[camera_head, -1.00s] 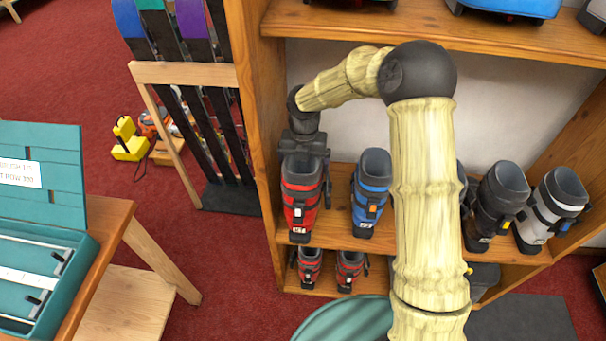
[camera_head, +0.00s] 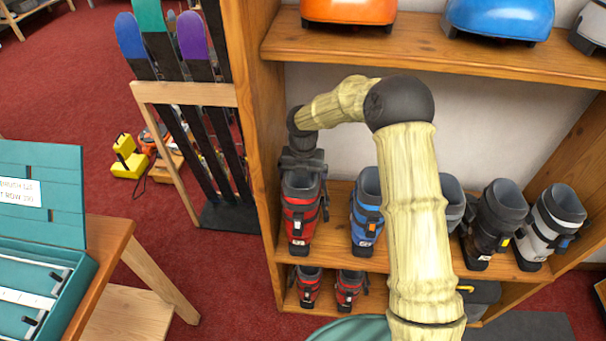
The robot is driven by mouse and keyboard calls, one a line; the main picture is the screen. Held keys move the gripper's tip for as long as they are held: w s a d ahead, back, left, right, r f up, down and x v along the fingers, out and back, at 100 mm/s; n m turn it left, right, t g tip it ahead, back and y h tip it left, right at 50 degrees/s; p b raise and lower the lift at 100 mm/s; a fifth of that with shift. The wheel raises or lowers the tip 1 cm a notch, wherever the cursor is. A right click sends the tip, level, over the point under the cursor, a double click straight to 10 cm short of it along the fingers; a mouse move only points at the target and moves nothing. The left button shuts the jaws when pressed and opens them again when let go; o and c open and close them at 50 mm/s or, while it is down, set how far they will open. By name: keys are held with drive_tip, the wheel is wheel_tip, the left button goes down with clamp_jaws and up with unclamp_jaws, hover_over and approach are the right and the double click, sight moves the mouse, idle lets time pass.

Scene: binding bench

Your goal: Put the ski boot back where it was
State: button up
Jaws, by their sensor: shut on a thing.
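A red ski boot (camera_head: 300,220) with a dark cuff is upright at the left end of the middle shelf (camera_head: 335,250), close to the shelf's left side wall. My gripper (camera_head: 302,165) is above it, shut on the top of its cuff. The boot appears to be at shelf level; I cannot tell whether its sole bears on the board. My arm comes from the right and hides part of the row.
A blue boot (camera_head: 367,215) stands just right of the red one, with a small gap. A dark boot (camera_head: 495,220) and a white-grey boot (camera_head: 550,228) stand farther right. Red boots (camera_head: 348,287) are on the shelf below. Orange (camera_head: 350,10) and blue (camera_head: 498,18) items sit above.

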drive_tip(key=shift+f, duration=0.6)
drive_tip(key=o, duration=1.7)
drive_tip(key=shift+f, duration=0.15)
wheel_tip(320, 180, up, 8)
drive_tip(key=shift+f, duration=0.15)
drive_tip(key=shift+d, duration=0.1)
